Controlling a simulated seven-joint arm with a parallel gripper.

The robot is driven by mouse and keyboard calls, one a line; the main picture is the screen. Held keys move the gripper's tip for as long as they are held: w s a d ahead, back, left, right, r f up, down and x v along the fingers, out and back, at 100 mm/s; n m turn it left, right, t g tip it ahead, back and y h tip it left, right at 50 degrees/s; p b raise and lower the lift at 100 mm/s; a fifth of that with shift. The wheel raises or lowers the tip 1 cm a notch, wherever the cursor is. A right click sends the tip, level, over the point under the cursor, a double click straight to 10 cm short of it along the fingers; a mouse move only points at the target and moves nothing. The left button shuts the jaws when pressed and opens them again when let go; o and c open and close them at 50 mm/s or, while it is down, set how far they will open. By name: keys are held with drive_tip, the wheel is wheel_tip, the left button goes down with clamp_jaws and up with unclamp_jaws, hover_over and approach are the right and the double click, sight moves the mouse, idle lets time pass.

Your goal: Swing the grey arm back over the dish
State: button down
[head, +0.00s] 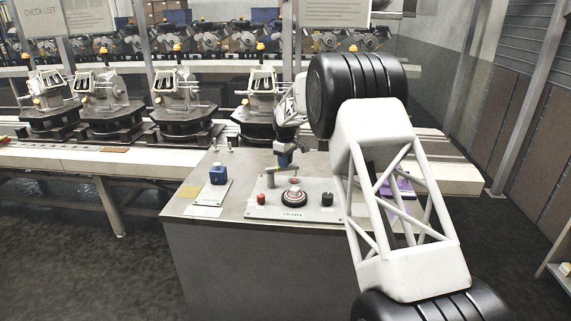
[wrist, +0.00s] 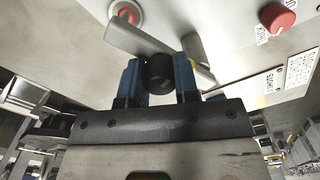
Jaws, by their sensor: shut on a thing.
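The grey arm (head: 284,169) is a short bar on a grey post (head: 269,181) at the back of the button panel. It also shows in the wrist view (wrist: 125,38), running slantwise behind my fingers. My gripper (head: 285,160) has its blue fingers closed on a dark round knob (wrist: 159,72) at the bar. The dish (head: 294,199) is a dark ring with a red and pale middle, in the centre of the panel. In the wrist view a red disc in a pale ring (wrist: 125,12) shows close beside the bar's free end. Whether the bar overlaps the dish is hard to tell.
A red knob (head: 261,198) and a black knob (head: 327,199) flank the dish. A blue block (head: 218,174) stands on a separate plate at left. A purple item (head: 396,188) lies behind my arm. The conveyor with fixtures (head: 182,104) runs behind the table.

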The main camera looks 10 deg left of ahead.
drive_tip(key=shift+w+a+n, duration=0.3)
drive_tip(key=shift+w+n, duration=0.25)
drive_tip(key=shift+n, duration=0.65)
drive_tip(key=shift+r, duration=0.1)
drive_tip(key=c, duration=0.9)
unclamp_jaws()
drive_tip(key=shift+o, duration=0.2)
wheel_tip(320, 180, up, 8)
